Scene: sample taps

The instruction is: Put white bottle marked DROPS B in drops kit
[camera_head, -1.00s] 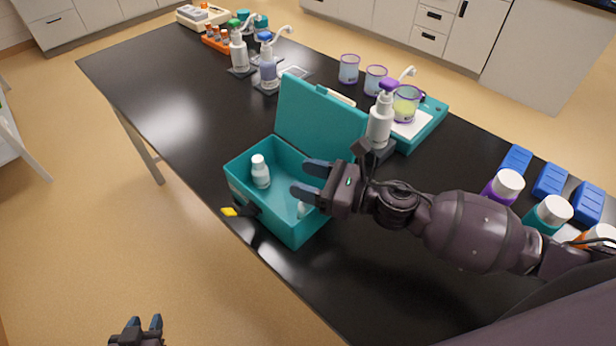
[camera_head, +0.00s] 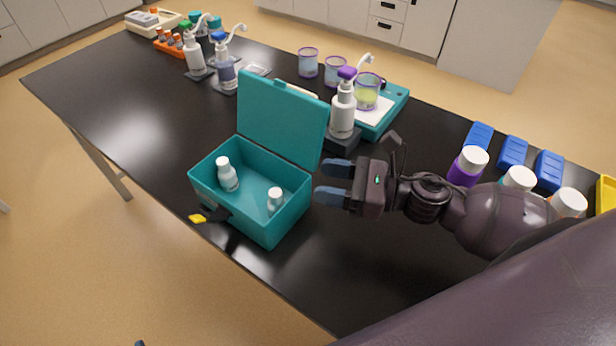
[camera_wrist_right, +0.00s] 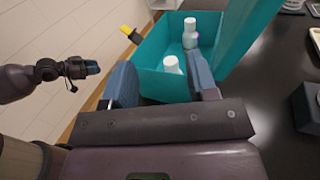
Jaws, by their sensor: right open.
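The teal drops kit (camera_head: 290,222) is an open box with its lid (camera_head: 282,115) raised at the back. Two white bottles stand inside, apart from each other: one at the left (camera_head: 228,176) and one towards the right (camera_head: 275,200). Their labels are too small to read, so I cannot tell which is DROPS B. In the right wrist view the bottles (camera_wrist_right: 190,35) and (camera_wrist_right: 172,65) also show. My right gripper (camera_head: 322,182) is open and empty, just right of the box. My left gripper (camera_wrist_right: 88,68) shows in the right wrist view, away from the box; its jaw state is unclear.
A pump bottle with purple top (camera_head: 342,110) stands behind the right gripper, near a teal tray (camera_head: 392,100) with a cup. Wide-capped bottles (camera_head: 467,166) and blue racks (camera_head: 513,152) are at right. A yellow-tipped latch (camera_head: 197,218) sticks out at the box's front.

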